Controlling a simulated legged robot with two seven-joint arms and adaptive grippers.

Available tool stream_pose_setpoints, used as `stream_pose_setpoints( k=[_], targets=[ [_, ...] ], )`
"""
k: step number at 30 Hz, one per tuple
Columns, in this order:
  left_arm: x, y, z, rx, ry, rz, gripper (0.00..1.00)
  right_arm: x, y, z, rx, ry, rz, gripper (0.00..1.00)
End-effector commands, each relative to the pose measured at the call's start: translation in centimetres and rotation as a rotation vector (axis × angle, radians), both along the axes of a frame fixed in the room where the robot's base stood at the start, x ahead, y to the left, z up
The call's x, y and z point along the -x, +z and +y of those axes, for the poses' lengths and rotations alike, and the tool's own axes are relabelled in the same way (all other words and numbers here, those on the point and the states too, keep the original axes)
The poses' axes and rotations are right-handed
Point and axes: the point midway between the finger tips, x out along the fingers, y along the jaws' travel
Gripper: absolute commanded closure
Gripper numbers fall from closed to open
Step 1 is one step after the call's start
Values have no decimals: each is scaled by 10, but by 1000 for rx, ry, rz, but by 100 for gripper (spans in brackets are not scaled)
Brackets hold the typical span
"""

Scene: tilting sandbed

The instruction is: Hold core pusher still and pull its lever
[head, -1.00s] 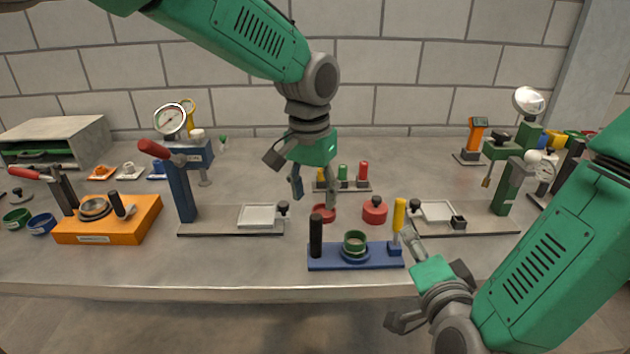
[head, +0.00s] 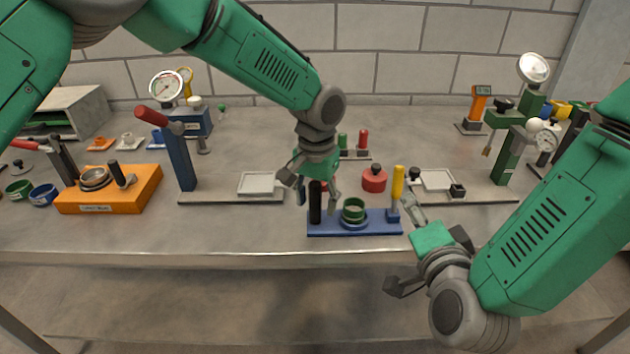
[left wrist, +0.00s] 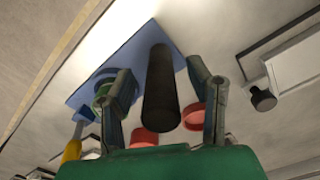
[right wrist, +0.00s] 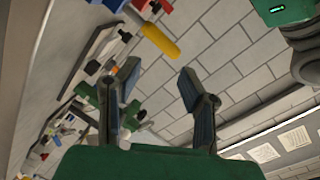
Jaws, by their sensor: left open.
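The core pusher has a blue base (head: 330,229) near the table's front edge, with a black upright handle (head: 315,203), a green ring (head: 353,210) in the middle and a yellow lever (head: 397,182) at its right end. My left gripper (head: 318,198) is open above the base, around the handle's upper part. In the left wrist view the black handle (left wrist: 162,90) stands between the spread fingers, with gaps on both sides. My right gripper (right wrist: 160,85) is open and empty, low and right of the pusher. The yellow lever (right wrist: 160,40) lies beyond its fingertips.
A red round weight (head: 374,181) stands just behind the pusher. Grey stands with white trays (head: 262,184) (head: 437,180) flank it left and right. An orange box fixture (head: 108,190) is at the far left. Bare table lies left of the pusher along the front.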

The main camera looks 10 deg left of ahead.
Motion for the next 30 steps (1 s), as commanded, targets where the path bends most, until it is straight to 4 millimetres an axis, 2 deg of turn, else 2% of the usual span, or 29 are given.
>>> stream_pose_setpoints(
  k=[4, 14, 17, 18, 21, 22, 25, 28, 30],
  targets=[
    [0, -12, 1, 0, -1, 0, 54, 0, 0, 1, 1, 0, 0, 66],
    [0, -15, 1, 0, 0, -1, 54, 0, 0, 1, 1, 0, 0, 66],
    [0, -15, 1, 0, 0, -1, 85, 0, 0, 1, 1, 0, 0, 66],
    [0, -15, 1, 0, -1, -1, 100, 0, 0, 1, 1, 0, 0, 66],
    [0, -15, 1, 0, 0, 0, 100, 0, 0, 1, 1, 0, 0, 66],
    [0, -15, 1, 0, 0, 0, 100, 0, 0, 1, 0, 0, 0, 61],
    [0, -15, 1, 0, -1, 0, 100, 0, -1, 2, -27, 0, 9, 61],
    [0, -15, 1, 0, -1, 0, 100, 2, -5, 4, -138, -2, 45, 61],
    [0, -15, 1, 0, -1, 0, 100, 3, -8, 6, -274, -5, 85, 61]
  ],
)
